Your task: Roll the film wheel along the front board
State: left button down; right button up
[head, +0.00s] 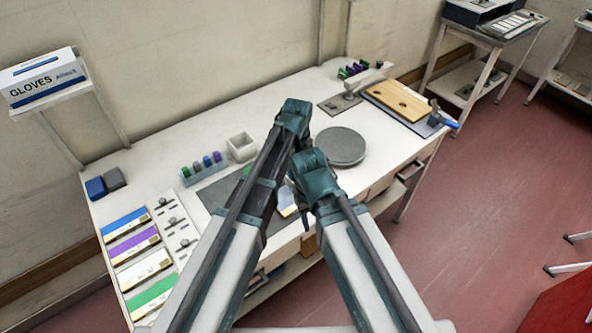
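I cannot pick out the film wheel with certainty; it may be hidden behind my arms. A dark grey mat (213,193) lies mid-table, partly covered by my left arm. A small pale object (286,204) shows between my arms, its shape unclear. A tan board (402,99) lies on a blue-grey sheet at the right end of the table; I cannot tell which board is the front board. My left arm's teal end (293,117) is above the table's middle. My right arm's teal end (315,178) is nearer and lower. The fingertips of both are not clearly seen.
A round grey disc (340,146) lies right of my arms. A white open box (242,147) and a rack of coloured pieces (203,167) stand at the back. Coloured cards (134,243) fill the left end. A blue-handled tool (441,117) lies by the right edge.

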pick_arm(q)
jog(key=shift+w+d, duration=0.5)
jog(key=shift+d, duration=0.15)
jog(key=shift+w+d, duration=0.1)
jog(key=shift+w+d, duration=0.4)
jog(key=shift+d, duration=0.25)
jog(key=shift+w+d+r+p, duration=0.1)
jog(key=shift+r+p, duration=0.4)
notch_tip(320, 180, up, 6)
jog(key=p, duration=0.6)
jog(key=shift+d, duration=0.1)
